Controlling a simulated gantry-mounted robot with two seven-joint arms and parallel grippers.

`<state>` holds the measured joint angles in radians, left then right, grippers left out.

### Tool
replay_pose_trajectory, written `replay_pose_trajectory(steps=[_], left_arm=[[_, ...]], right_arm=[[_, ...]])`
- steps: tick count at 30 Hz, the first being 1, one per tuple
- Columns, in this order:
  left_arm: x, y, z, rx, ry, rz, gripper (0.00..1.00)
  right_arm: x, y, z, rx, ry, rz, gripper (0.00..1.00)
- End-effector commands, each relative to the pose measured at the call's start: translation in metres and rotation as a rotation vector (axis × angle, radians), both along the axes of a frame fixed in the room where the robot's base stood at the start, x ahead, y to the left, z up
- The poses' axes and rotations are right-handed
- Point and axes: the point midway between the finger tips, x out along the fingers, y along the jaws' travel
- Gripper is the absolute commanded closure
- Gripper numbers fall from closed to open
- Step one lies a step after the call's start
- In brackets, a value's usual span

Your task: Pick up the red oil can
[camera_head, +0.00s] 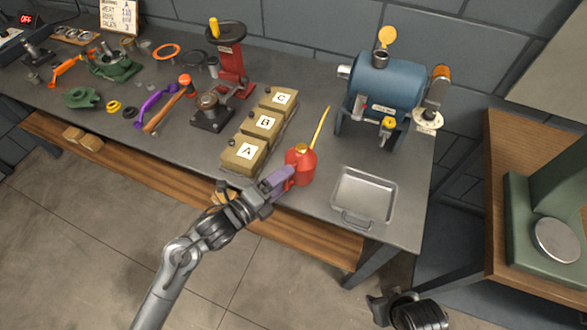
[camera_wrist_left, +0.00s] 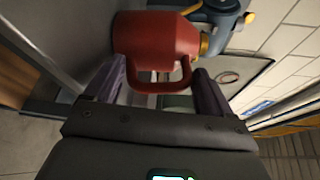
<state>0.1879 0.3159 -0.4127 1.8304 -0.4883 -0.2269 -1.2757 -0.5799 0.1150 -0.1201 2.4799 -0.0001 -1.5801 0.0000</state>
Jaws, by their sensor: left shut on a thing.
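The red oil can (camera_head: 303,168) stands upright on the grey workbench, with a brass cap and a long thin yellow spout leaning up to the right. My left gripper (camera_head: 284,180) reaches it from the front left and is shut on its handle side. In the left wrist view the can's red body (camera_wrist_left: 155,38) and looped handle (camera_wrist_left: 164,86) show between the purple fingers of that gripper (camera_wrist_left: 158,76). The exact contact of the fingers is hard to see. Part of my right arm's dark end (camera_head: 410,310) shows at the bottom edge; its fingers are not clear.
A metal tray (camera_head: 338,200) lies just right of the can. Boxes marked A (camera_head: 229,163), B (camera_head: 250,131) and C (camera_head: 268,107) stand to its left. A blue machine (camera_head: 384,85) stands behind right. Tools and parts crowd the bench's left half.

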Motion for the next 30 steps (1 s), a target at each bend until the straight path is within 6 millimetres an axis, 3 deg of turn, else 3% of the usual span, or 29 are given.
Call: replay_pose_trajectory(steps=[8, 17, 30], left_arm=[[0.001, 0.000, 0.011, -0.003, -0.006, 0.000, 0.53], [0.001, 0.000, 0.047, 0.000, -0.008, -0.002, 0.53], [-0.040, -0.071, 0.092, -0.006, -0.005, -0.003, 0.53]], right_arm=[[0.000, -0.001, 0.002, -0.005, 0.000, 0.004, 0.57], [0.000, -0.002, 0.011, -0.010, 0.001, 0.006, 0.57], [0.000, -0.001, 0.019, -0.005, 0.000, 0.004, 0.57]])
